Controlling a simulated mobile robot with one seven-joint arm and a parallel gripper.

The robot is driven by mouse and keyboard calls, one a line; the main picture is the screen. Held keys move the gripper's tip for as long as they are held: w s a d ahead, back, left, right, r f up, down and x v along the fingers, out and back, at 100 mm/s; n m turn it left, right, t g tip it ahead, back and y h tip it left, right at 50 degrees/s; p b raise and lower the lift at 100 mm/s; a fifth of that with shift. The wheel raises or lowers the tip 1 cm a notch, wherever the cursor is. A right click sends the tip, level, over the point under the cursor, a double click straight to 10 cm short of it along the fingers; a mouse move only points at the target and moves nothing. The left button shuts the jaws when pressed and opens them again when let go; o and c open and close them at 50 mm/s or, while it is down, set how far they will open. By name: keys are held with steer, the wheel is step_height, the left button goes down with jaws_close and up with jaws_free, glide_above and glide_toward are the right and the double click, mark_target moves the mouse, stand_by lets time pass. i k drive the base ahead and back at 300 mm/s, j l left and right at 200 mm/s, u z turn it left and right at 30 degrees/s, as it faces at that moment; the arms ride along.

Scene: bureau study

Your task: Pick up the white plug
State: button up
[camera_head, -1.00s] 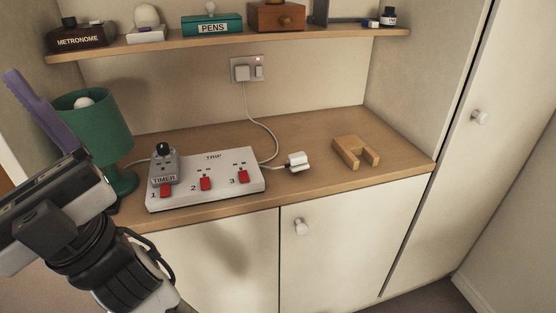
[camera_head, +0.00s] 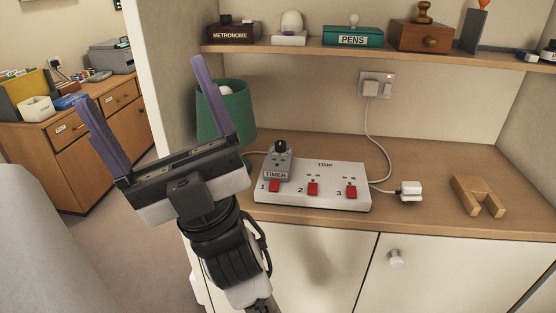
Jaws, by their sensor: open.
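The white plug (camera_head: 410,191) lies on the wooden counter (camera_head: 440,215), just right of the white power strip (camera_head: 335,199). A second white plug (camera_head: 371,88) sits in the wall socket, with a cord running down behind the strip. My gripper (camera_head: 140,85) is on the left of the view, raised, with two purple fingers spread wide apart and nothing between them. It is well to the left of the plug on the counter and touches nothing that I can see.
A grey timer (camera_head: 278,163) sits on the strip's left end. A green lamp (camera_head: 225,110) stands partly behind my gripper. A wooden U-shaped block (camera_head: 478,195) lies right of the plug. A shelf (camera_head: 385,52) with several items hangs above. Cabinet doors are below.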

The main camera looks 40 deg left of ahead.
mark_target(411, 191)
steer(key=j, duration=0.5)
steer(key=i+j, duration=0.15)
steer(key=j, duration=0.35)
steer(key=i+j, duration=0.4)
steer(key=i+z, duration=0.05)
